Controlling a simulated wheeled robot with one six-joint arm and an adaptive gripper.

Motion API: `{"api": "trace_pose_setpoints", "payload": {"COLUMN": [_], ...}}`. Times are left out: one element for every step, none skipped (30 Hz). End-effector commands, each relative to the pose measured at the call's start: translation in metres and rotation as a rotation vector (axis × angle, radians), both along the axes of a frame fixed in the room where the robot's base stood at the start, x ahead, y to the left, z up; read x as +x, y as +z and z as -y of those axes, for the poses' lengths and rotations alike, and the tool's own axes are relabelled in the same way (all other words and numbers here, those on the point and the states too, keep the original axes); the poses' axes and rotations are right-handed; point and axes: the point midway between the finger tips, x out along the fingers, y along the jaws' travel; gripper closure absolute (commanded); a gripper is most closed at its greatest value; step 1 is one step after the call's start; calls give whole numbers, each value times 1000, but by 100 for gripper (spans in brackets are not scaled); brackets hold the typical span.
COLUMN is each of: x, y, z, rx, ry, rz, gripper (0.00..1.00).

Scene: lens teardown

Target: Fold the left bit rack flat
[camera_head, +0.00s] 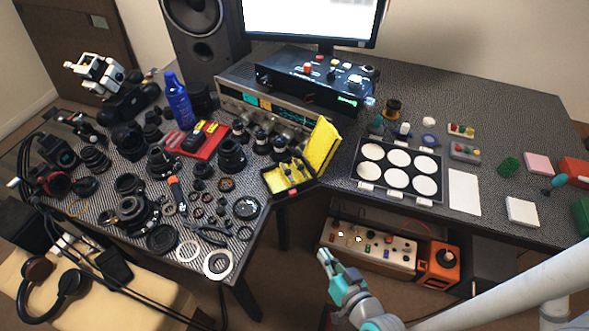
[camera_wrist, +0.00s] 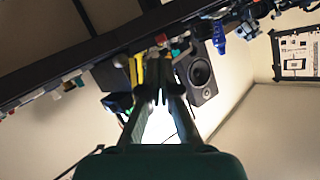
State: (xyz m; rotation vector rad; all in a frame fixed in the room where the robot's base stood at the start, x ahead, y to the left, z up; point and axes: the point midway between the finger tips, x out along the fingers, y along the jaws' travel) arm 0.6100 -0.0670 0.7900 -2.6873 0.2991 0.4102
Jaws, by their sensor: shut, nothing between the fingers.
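A yellow bit case stands open near the front edge of the desk, with its lid (camera_head: 321,146) raised at its right side. Its tray (camera_head: 268,181) holds several small dark and grey pieces. The left bit rack cannot be told apart from the other pieces at this size. My gripper (camera_head: 325,257) is shut and empty, in front of the desk edge, below and to the right of the case and apart from it. In the wrist view my gripper (camera_wrist: 161,92) points toward the desk edge, with a yellow part of the case (camera_wrist: 137,70) just beyond the fingers.
Lens parts and rings (camera_head: 246,207) crowd the desk left of the case. A tray of white discs (camera_head: 398,150) lies to its right, and an instrument (camera_head: 262,110) stands behind it. Under the desk are a switch box (camera_head: 367,246) and an orange unit (camera_head: 438,267).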

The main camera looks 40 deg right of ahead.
Motion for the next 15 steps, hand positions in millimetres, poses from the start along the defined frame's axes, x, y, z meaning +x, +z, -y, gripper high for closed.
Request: {"api": "trace_pose_setpoints", "payload": {"x": [14, 22, 31, 39, 46, 56, 63, 70, 80, 87, 94, 103, 109, 116, 124], "y": [1, 1, 1, 2, 3, 4, 6, 8, 10, 12, 14, 18, 21, 24, 29], "z": [7, 11, 16, 19, 23, 29, 33, 37, 43, 47, 52, 58, 63, 67, 74], "rx": [17, 28, 43, 55, 66, 81, 92, 102, 115, 124, 134, 145, 155, 163, 172], "ry": [-7, -8, -10, -9, -10, -9, -8, -6, -3, -2, 2, 6, 10, 14, 20], "rz": [11, 14, 20, 24, 29, 35, 40, 46, 53, 59, 64, 73, 80, 85, 95], "gripper": [100, 100, 100, 100, 100, 100, 100, 100, 100, 100, 100, 100, 100, 100, 100]}}
